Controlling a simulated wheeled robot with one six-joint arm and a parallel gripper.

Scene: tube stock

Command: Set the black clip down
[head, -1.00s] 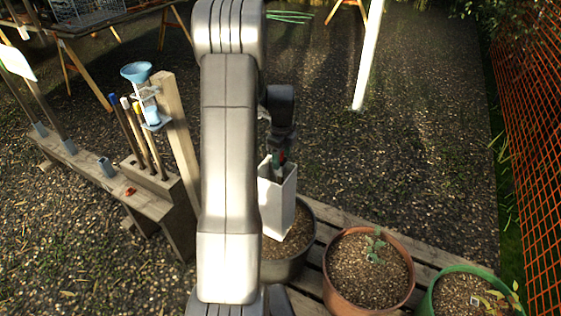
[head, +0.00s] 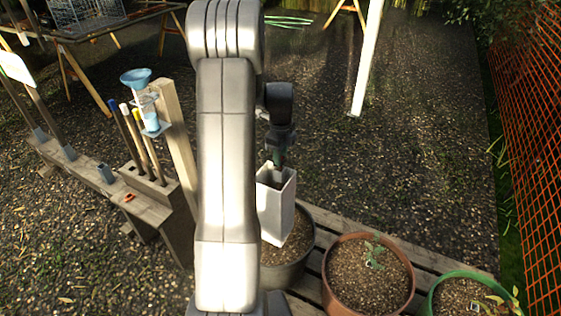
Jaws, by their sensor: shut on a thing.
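The white tube leans slightly in a dark pot of soil (head: 288,268). My own arm hides part of the pot.
A terracotta pot (head: 333,292) and a green pot (head: 438,290) stand on wooden slats to the right. At left, a wooden rack (head: 150,205) holds upright handles, with a blue funnel (head: 135,78) above. Orange mesh fencing (head: 535,150) borders the right.

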